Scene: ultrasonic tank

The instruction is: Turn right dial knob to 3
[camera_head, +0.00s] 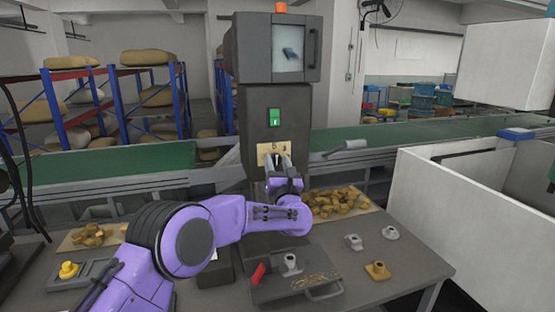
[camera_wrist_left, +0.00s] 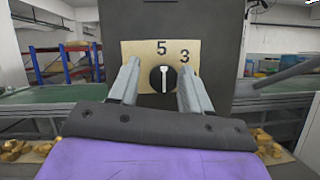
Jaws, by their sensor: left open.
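The dial knob (camera_wrist_left: 163,79) is a round black knob with a white pointer mark, on a tan plate (camera_wrist_left: 142,50) on the front of the dark tank cabinet (camera_head: 257,113). The plate bears a 5 above the knob and a 3 to its upper right. The white mark looks upright, roughly toward the 5. My left gripper (camera_wrist_left: 158,80) is open, its two fingers on either side of the knob; I cannot tell whether they touch it. In the head view my left gripper (camera_head: 278,160) is in front of the plate and hides most of the knob. My right gripper is not in view.
A green switch (camera_head: 274,117) is above the plate. The table holds brown pieces (camera_head: 338,202), metal fittings (camera_head: 354,241), a yellow part (camera_head: 377,269) and a dark tray (camera_head: 296,283). A green conveyor (camera_head: 400,133) runs behind. White panels (camera_head: 465,215) stand at the right.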

